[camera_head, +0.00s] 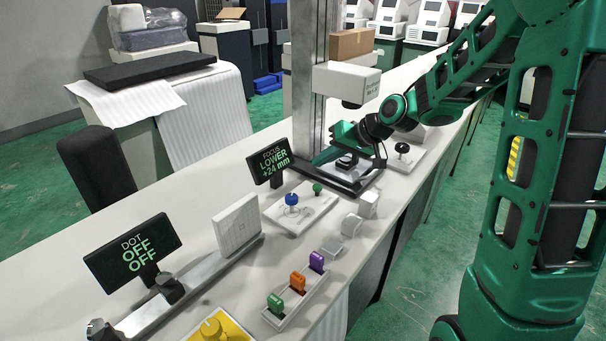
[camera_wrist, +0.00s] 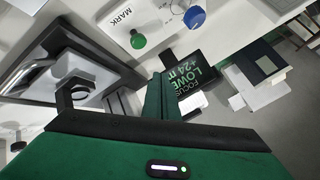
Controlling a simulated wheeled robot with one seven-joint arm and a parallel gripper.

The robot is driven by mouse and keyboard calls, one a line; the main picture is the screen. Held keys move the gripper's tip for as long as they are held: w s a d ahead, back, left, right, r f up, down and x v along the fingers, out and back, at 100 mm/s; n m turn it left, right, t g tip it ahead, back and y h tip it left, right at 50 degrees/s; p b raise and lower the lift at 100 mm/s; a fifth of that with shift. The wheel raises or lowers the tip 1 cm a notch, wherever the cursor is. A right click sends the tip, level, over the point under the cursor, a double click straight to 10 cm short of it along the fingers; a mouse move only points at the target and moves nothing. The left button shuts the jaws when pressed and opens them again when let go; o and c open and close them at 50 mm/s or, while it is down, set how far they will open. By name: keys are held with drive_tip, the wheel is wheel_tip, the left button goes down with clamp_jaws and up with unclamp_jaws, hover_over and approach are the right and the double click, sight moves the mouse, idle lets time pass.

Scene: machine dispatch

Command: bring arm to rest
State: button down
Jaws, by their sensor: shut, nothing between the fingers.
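My green arm (camera_head: 455,85) reaches in from the right over the white bench. My gripper (camera_head: 324,156) is at the foot of the metal column, above the dark stage there. Its dark green fingers are together and empty in the wrist view (camera_wrist: 162,98). The focus display (camera_head: 270,163) stands just left of the gripper and reads "FOCUS LOWER +24 mm"; it shows behind the fingers in the wrist view (camera_wrist: 186,82). Whether the fingers touch the stage I cannot tell.
A panel with a blue knob (camera_head: 291,199) and a green knob (camera_head: 317,188) lies in front. A black knob (camera_head: 402,148) is right of the stage. A white camera head (camera_head: 345,82) overhangs the gripper.

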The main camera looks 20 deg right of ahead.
drive_tip(key=s+d+m+g+h, duration=0.2)
drive_tip(key=s+d, duration=0.3)
drive_tip(key=s, duration=0.7)
drive_tip(key=s+d+m+g+h, duration=0.2)
drive_tip(key=s+d, duration=0.3)
drive_tip(key=s, duration=0.8)
drive_tip(key=s+d+m+g+h, duration=0.1)
drive_tip(key=s+d, duration=0.5)
drive_tip(key=s, duration=0.7)
drive_tip(key=shift+s+r+m+g+h, duration=0.2)
drive_tip(key=shift+r+m+g+h, duration=0.25)
drive_tip(key=shift+g, duration=0.55)
drive_tip(key=shift+f, duration=0.1)
drive_tip(key=shift+w+f, duration=0.25)
drive_tip(key=shift+w, duration=0.45)
idle(0.9)
